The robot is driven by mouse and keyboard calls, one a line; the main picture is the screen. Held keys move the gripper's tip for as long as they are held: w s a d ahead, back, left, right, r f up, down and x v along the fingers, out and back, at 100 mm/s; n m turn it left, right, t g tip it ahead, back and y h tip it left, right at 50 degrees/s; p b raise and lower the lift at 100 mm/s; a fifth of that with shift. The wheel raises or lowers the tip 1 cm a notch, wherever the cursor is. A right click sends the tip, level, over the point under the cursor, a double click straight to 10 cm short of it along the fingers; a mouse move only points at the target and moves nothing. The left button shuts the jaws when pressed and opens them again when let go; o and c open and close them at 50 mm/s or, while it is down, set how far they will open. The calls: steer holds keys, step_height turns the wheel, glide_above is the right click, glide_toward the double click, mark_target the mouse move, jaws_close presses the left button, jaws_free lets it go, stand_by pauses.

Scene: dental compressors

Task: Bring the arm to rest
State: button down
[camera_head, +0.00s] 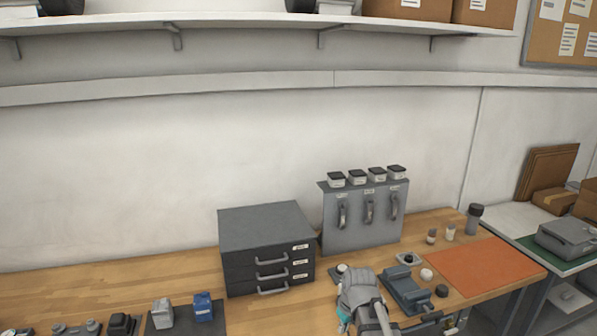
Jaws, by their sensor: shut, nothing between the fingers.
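My gripper and wrist (356,293) show at the bottom middle, in front of the wooden bench's (180,277) back area. The gripper is shut with nothing in it that I can see. Its fingertips are small and partly hidden by the wrist. It is right of the dark drawer cabinet (267,231) and left of a blue-grey vise-like device (407,291).
A grey panel (361,234) with hooks carries several small jars on top. Small parts stand near an orange mat (483,270). A shelf (250,38) runs above. The bench's back left is clear.

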steer(key=s+d+m+g+h, duration=0.1)
steer(key=s+d+m, duration=0.3)
steer(key=s, duration=0.4)
steer(key=shift+d+f+m, duration=0.25)
steer(key=shift+d+m, duration=0.05)
steer(key=shift+m, duration=0.5)
